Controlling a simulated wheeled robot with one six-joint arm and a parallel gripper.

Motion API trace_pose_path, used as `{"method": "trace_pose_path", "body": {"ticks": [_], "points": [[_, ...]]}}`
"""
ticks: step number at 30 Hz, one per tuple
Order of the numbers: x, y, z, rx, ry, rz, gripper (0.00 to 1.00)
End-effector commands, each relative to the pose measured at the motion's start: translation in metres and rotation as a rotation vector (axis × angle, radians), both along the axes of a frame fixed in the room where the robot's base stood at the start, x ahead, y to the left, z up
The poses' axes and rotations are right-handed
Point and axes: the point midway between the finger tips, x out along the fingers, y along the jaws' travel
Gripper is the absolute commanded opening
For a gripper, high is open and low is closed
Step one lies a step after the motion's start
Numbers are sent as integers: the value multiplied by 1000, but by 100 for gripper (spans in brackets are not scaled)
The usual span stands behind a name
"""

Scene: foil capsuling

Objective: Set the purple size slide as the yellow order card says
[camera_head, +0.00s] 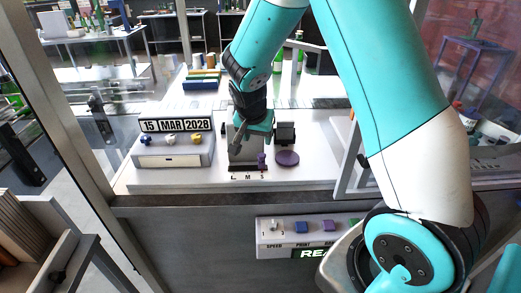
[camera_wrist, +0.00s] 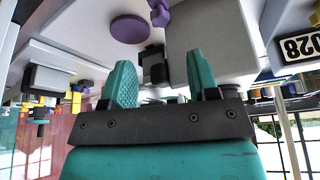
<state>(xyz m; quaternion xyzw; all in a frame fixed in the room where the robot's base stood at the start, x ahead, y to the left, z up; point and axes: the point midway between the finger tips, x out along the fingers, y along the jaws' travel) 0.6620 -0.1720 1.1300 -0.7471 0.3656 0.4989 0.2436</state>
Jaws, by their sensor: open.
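The purple size slide (camera_head: 262,159) sits at the right end of a dark slot (camera_head: 243,168), above the letter S. The letters read L, M, S from left to right; the first is small and unclear. In the wrist view the purple slide (camera_wrist: 160,13) shows at the top edge, partly cut off. My gripper (camera_head: 243,139) is above and behind the slot, apart from the slide. Its two teal fingers (camera_wrist: 160,76) are spread with nothing held between them. I cannot make out a yellow order card in either view.
A purple disc (camera_head: 287,158) lies right of the slide, also in the wrist view (camera_wrist: 131,28). A date block (camera_head: 175,126) reading 15 MAR 2028 with coloured knobs stands left. A lower front panel (camera_head: 300,237) has SPEED and PRINT controls. A frame post stands right.

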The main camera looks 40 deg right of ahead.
Motion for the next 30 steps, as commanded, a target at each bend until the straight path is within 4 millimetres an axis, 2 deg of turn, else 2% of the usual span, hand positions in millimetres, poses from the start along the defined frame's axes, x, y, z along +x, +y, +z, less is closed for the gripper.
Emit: {"method": "trace_pose_path", "body": {"ticks": [6,13,18,27,29,30], "points": [[10,-15,-43,1,6,-1,54],[19,-25,-77,2,3,1,54],[22,-29,-88,2,-1,1,54],[23,-29,-91,2,-1,2,54],[23,-29,-90,2,-1,2,43],[23,-29,-90,2,-1,2,34]]}}
